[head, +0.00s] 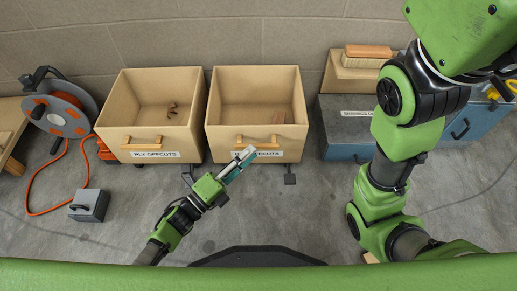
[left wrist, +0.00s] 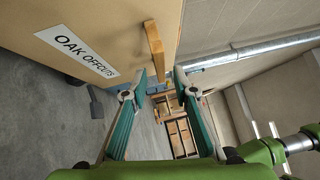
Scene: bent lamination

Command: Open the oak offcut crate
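The oak offcut crate is a tan, open-topped box (head: 218,137) in the middle of the head view. A wooden bar handle (left wrist: 154,50) is on its front, above the white OAK OFFCUTS label (left wrist: 83,48). The handle also shows in the head view (head: 257,145). My left gripper (head: 246,154) is at the crate's front, covering part of the label in the head view. In the left wrist view its teal fingers (left wrist: 157,82) are spread, with the handle just beyond and between the tips; I cannot tell whether they touch it. My right gripper is out of view.
A matching ply offcuts crate (head: 112,146) stands left of the oak one. A cable reel (head: 62,115) with an orange cord and a grey block (head: 89,206) lie farther left. A blue-grey box (head: 343,122) stands right. The concrete floor (head: 255,220) in front is mostly clear.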

